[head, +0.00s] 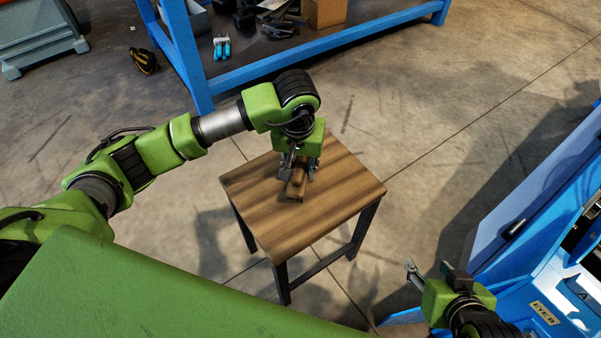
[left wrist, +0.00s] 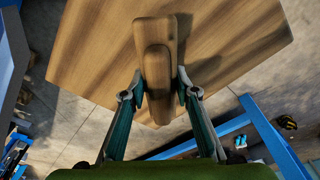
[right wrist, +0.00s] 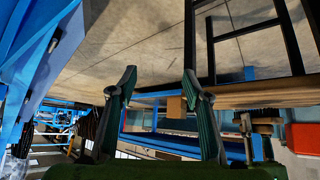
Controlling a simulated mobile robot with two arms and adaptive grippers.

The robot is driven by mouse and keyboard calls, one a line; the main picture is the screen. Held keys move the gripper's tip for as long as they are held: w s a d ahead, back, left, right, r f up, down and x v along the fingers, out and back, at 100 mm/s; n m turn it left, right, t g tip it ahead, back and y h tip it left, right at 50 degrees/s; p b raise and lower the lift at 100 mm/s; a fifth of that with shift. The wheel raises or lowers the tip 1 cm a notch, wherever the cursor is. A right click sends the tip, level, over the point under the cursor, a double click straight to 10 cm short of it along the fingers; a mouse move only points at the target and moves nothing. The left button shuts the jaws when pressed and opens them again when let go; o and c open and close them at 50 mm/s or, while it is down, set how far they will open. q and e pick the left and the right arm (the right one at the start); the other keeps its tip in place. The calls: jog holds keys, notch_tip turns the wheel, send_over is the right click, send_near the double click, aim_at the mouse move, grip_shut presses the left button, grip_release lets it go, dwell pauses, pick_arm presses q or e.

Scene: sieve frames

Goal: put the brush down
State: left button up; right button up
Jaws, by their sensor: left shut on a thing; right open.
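The brush (head: 297,190) is a brown wooden block with a raised grip, at the stool's top in the head view. It also shows in the left wrist view (left wrist: 157,65), lengthwise between the fingers. My left gripper (head: 299,172) is shut on the brush from above, and its fingers (left wrist: 160,92) flank the grip. The brush looks on or very close to the wooden stool top (head: 330,205); the exact contact is hidden. My right gripper (head: 433,275) is open and empty, low at the right, apart from the stool; its fingers (right wrist: 158,88) stand wide apart in the right wrist view.
The stool top is bare around the brush. A blue workbench (head: 330,52) with items on its lower shelf stands behind. A blue machine (head: 545,265) is at the right, close to my right gripper. Yellow-black gloves (head: 144,61) lie on the floor at the back left.

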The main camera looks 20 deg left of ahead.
pick_arm(q)
jog(key=shift+f, duration=0.85)
pick_arm(e)
jog(key=shift+w+a+r+t, duration=0.2)
jog(key=shift+w+r+t, duration=0.2)
jog(key=shift+w, duration=0.2)
jog(key=shift+w+a+r+t, duration=0.2)
jog(key=shift+w+r+t, duration=0.1)
jog(key=shift+w+r, duration=0.2)
pick_arm(q)
jog(key=shift+f, duration=0.1)
pick_arm(e)
jog(key=shift+w+y, duration=0.15)
jog(key=shift+y, duration=0.15)
jog(key=shift+w+a+r+t, duration=0.1)
jog(key=shift+w+r+t, duration=0.2)
jog(key=shift+w, duration=0.05)
pick_arm(q)
jog(key=o, duration=1.2)
jog(key=shift+f, duration=0.1)
jog(key=shift+o, duration=0.2)
pick_arm(e)
jog(key=shift+w+a+r, duration=0.1)
jog(key=shift+r, duration=0.05)
